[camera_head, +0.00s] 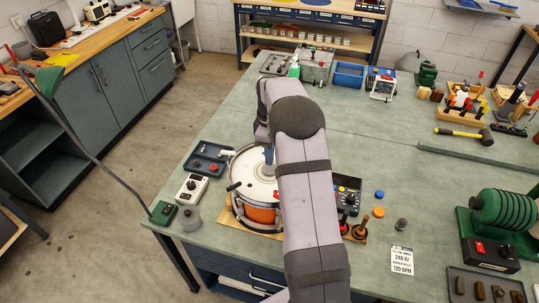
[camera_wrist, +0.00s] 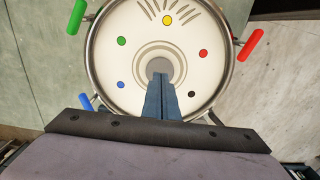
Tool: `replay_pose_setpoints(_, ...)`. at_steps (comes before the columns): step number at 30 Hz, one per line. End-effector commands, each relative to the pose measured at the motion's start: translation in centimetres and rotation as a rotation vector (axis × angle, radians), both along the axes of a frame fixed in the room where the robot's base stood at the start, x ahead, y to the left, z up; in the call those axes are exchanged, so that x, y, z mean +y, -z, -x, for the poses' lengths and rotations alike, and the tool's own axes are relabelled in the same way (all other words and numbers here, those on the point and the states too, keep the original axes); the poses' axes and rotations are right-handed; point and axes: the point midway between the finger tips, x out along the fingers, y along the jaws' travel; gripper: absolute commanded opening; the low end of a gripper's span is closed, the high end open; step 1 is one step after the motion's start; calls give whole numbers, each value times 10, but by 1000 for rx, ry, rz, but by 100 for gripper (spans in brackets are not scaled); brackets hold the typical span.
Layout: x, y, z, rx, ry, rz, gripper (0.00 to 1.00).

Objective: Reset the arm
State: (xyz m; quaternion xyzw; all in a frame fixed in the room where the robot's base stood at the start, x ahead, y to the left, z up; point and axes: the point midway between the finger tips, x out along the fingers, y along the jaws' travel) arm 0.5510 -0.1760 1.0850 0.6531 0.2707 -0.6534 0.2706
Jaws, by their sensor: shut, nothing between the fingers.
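My gripper (camera_wrist: 160,80) is shut and empty, pointing down above the middle of the drum in the wrist view. Its blue fingers are pressed together near the grey centre patch of the drumhead; I cannot tell whether they touch it. The drum (camera_head: 262,214) is orange with a white head and metal rim, on the left part of the bench. Its head (camera_wrist: 190,75) bears coloured dots in the wrist view. In the head view my grey arm crosses the bench and hides the drum's right side and most of the gripper.
A dark tray (camera_head: 190,162) and a white box with knobs (camera_head: 191,189) stand left of the drum. A control box (camera_head: 348,188) and drumstick-like handles (camera_head: 361,228) are right of the arm. A card (camera_head: 402,260) lies nearer the front. The bench's middle right is fairly clear.

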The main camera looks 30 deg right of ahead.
Motion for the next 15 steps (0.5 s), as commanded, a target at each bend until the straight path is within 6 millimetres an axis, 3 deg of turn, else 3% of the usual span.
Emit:
replay_pose_setpoints(4, 0, 11, 0, 0, 0, 0, 0)
replay_pose_setpoints(15, 0, 13, 0, 0, 0, 0, 0)
